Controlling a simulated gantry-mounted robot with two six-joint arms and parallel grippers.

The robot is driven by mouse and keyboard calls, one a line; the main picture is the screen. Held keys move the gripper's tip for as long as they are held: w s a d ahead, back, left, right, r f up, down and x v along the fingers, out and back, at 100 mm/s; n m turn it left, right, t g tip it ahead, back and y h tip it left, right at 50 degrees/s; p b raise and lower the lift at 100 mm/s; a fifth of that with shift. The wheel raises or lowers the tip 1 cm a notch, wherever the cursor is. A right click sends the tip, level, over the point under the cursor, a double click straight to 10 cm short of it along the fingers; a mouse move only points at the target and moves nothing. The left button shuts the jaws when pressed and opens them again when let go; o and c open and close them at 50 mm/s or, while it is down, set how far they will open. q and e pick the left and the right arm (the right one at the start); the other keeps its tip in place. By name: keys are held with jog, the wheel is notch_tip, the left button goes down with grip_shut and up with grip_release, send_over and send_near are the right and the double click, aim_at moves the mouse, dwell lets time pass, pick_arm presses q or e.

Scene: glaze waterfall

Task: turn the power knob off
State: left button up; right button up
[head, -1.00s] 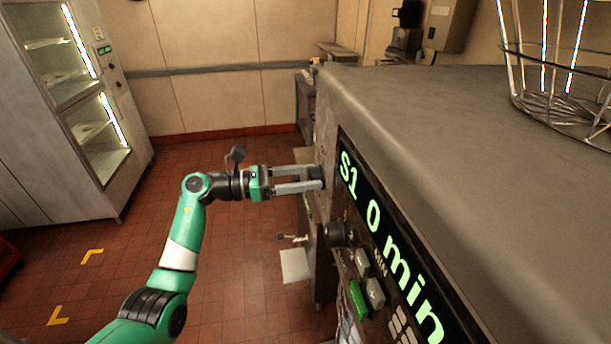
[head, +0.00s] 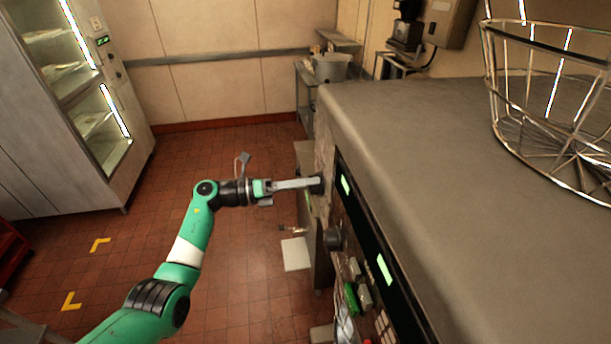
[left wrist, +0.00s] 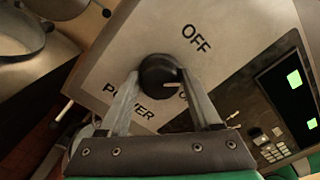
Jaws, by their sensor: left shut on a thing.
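The power knob (left wrist: 160,76) is a round black dial with a light pointer line, on a pale panel marked OFF and POWER in the left wrist view. Its pointer is toward the right, near a label partly hidden by a finger; the OFF label is above it. My left gripper (left wrist: 162,88) is shut on the knob, one finger on each side. In the head view, the left gripper (head: 316,185) meets the machine's front at its far end, where the knob is mostly hidden by the fingers. My right gripper is not in view.
A second black knob (head: 334,239) and several buttons (head: 358,284) are on the machine front, nearer to me. A dark display (head: 362,225) shows two green blocks. A wire basket (head: 545,130) stands on the machine top (head: 420,130). Open floor (head: 150,230) lies left.

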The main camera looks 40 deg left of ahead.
pick_arm(q)
jog(key=shift+f+n+p, duration=0.1)
jog(key=shift+n+p, duration=2)
jog(key=shift+n, duration=1.9)
jog(key=o, duration=1.4)
jog(key=shift+c, duration=0.2)
jog(key=shift+a, duration=0.1)
jog(key=b+v, duration=0.1)
jog(key=v, duration=1)
jog(key=shift+s, duration=0.25)
